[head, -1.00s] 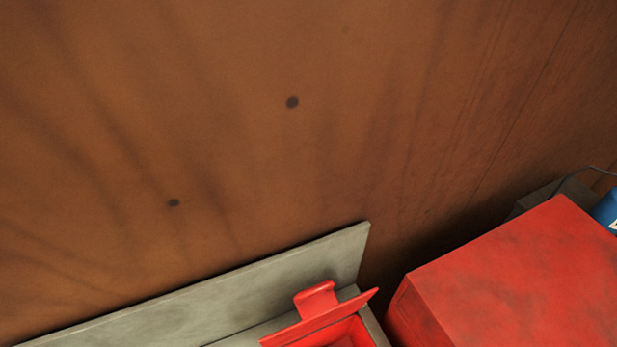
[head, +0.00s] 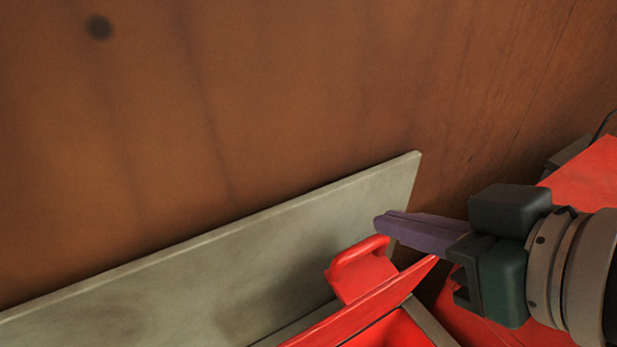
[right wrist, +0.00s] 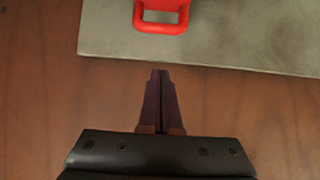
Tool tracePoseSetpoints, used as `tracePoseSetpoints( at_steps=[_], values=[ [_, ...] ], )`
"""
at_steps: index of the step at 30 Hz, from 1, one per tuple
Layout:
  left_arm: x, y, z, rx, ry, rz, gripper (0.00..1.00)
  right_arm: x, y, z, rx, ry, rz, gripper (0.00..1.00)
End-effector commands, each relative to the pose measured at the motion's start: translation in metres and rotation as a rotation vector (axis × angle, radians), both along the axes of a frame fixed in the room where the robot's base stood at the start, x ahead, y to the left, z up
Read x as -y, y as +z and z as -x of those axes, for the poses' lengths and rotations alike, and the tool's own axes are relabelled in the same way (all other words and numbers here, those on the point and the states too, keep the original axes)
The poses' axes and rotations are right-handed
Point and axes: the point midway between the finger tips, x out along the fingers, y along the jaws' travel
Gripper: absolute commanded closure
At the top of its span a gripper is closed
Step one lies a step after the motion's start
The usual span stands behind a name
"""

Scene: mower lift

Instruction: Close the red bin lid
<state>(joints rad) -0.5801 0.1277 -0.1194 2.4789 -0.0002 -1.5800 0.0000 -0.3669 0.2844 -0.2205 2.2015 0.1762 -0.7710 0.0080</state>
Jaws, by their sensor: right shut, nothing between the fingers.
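The red bin lid (head: 362,311) stands raised at the back of the red bin (head: 395,333), with its open inside showing at the bottom of the head view. A red handle loop (head: 358,262) sticks up behind the lid, and it also shows at the top of the right wrist view (right wrist: 162,16). My right gripper (head: 381,222) comes in from the right, its fingers together and empty, close by the handle's upper end. In the right wrist view the closed fingertips (right wrist: 160,73) point toward the handle with a gap between. My left gripper is not in view.
A grey board (head: 250,250) stands behind the bin, against a brown wooden wall (head: 270,100). A large red box (head: 590,175) is at the right, partly hidden by my right arm. A dark cable (head: 606,124) shows at the far right.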

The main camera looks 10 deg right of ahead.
Motion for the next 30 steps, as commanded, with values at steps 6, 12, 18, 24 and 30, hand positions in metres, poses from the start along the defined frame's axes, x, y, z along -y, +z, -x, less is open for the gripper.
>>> tracePoseSetpoints(
  at_steps=[6, 12, 18, 24, 30],
  values=[
    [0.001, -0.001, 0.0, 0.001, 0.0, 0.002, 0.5, -0.006, -0.009, -0.016, 0.008, 0.0, -0.004, 1.0],
    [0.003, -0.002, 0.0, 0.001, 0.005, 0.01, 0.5, -0.017, -0.03, -0.046, 0.005, 0.0, -0.003, 1.0],
    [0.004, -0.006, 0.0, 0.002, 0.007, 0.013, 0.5, -0.026, -0.049, -0.073, 0.004, 0.0, -0.003, 1.0],
    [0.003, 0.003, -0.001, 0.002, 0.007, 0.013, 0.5, -0.023, -0.058, -0.063, 0.0, 0.002, 0.001, 1.0],
    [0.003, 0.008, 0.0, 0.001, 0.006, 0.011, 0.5, -0.017, -0.065, -0.047, 0.003, 0.001, -0.001, 1.0]
  ],
)
